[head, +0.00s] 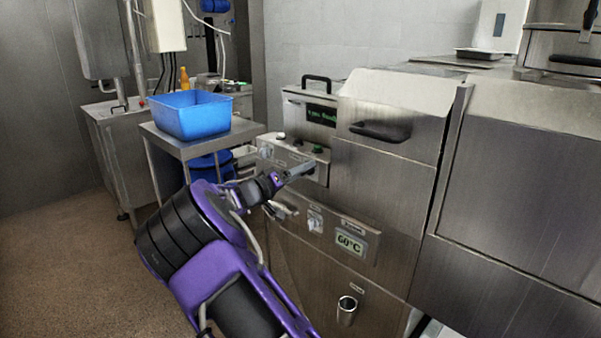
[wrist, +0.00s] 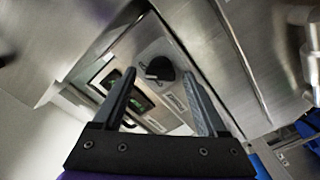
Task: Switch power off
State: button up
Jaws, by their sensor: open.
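In the wrist view a black rotary knob (wrist: 160,68) sits on a metal control panel (wrist: 150,50) of the machine. It appears between the fingertips of my gripper (wrist: 159,74). The fingers are spread and nothing is held; I cannot tell how far the knob is from them. In the head view my gripper (head: 297,171) is in front of the machine's upper panel (head: 272,143), which carries small green buttons (head: 318,149). My gripper hides part of that panel, and I cannot make out the knob's setting.
A lower panel (head: 333,230) has a switch (head: 314,221) and a 60°C display (head: 350,243). A black handle (head: 381,131) sticks out to the right. A blue basket (head: 190,114) stands on a steel table (head: 197,146) at left. The floor at left is clear.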

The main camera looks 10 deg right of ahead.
grip_shut()
dwell(0.4)
jog(key=shift+n, duration=0.3)
jog(key=shift+f+n+p, duration=0.2)
jog(key=shift+n+p, duration=1.1)
jog(key=shift+n, duration=3)
jog(key=shift+f+n+p, duration=0.2)
jog(key=shift+n+p, duration=1.05)
jog(key=shift+n, duration=3.05)
